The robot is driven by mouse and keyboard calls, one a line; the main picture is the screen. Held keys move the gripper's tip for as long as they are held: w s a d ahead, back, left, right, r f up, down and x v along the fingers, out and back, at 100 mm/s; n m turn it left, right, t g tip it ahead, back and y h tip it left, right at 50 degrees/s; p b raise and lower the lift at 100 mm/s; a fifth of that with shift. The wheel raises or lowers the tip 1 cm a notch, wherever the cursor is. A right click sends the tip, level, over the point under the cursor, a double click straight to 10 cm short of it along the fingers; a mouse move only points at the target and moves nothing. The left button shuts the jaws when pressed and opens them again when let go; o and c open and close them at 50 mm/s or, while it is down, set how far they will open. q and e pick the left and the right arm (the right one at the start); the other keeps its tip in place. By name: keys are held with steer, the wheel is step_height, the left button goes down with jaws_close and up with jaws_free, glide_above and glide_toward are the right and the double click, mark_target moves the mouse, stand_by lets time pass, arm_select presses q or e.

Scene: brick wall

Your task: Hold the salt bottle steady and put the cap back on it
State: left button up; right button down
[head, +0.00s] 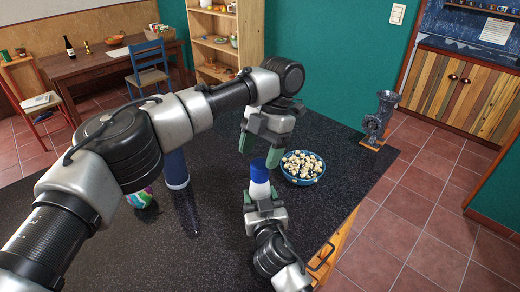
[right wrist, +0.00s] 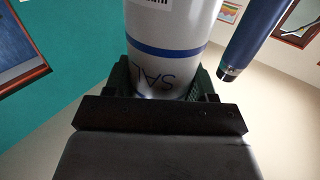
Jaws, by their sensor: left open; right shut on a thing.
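The salt bottle (head: 260,189) is white and stands in my right gripper (head: 262,203) near the table's front edge. The right wrist view shows the bottle's white body (right wrist: 172,25) with a blue band and part of its lettering between the fingers; its top is out of frame there. The blue cap (head: 259,167) shows at the bottle's top in the head view; whether it is seated fully I cannot tell. My left gripper (head: 259,148) is open, pointing down just above and behind the cap, with one fingertip close to the cap's right side. It appears empty.
A blue bowl of popcorn (head: 288,179) stands close to the right of the bottle. A dark blue bottle (head: 176,170) stands to the left, partly behind my left arm, near a colourful item (head: 139,198). A metal grinder (head: 377,120) is at the dark table's (head: 335,135) far right corner.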

arm_select(q)
steer(key=n, duration=1.1)
steer(key=shift+r+t+h, duration=0.15)
steer(key=shift+t+h, duration=0.25)
steer(key=n, duration=0.5)
steer(key=shift+r+n+t, duration=0.15)
steer(key=shift+n+t, duration=0.15)
steer(key=n, duration=0.3)
steer(key=shift+r+n+h, duration=0.1)
steer(key=shift+n+h, duration=0.2)
steer(key=shift+n, duration=0.1)
steer(key=n, duration=0.3)
steer(key=shift+r+n+t, duration=0.15)
steer(key=shift+n+t, duration=0.15)
steer(key=n, duration=0.5)
steer(key=shift+r+n+t+h, duration=0.25)
steer(key=shift+n+t+h, duration=0.05)
steer(key=shift+h, duration=0.1)
steer(key=n, duration=0.5)
steer(key=shift+r+n, duration=0.25)
steer(key=shift+n, duration=0.05)
steer(key=n, duration=0.4)
steer(key=shift+r+n+t+h, duration=0.25)
steer(key=shift+n+t+h, duration=0.05)
steer(key=shift+t+h, duration=0.1)
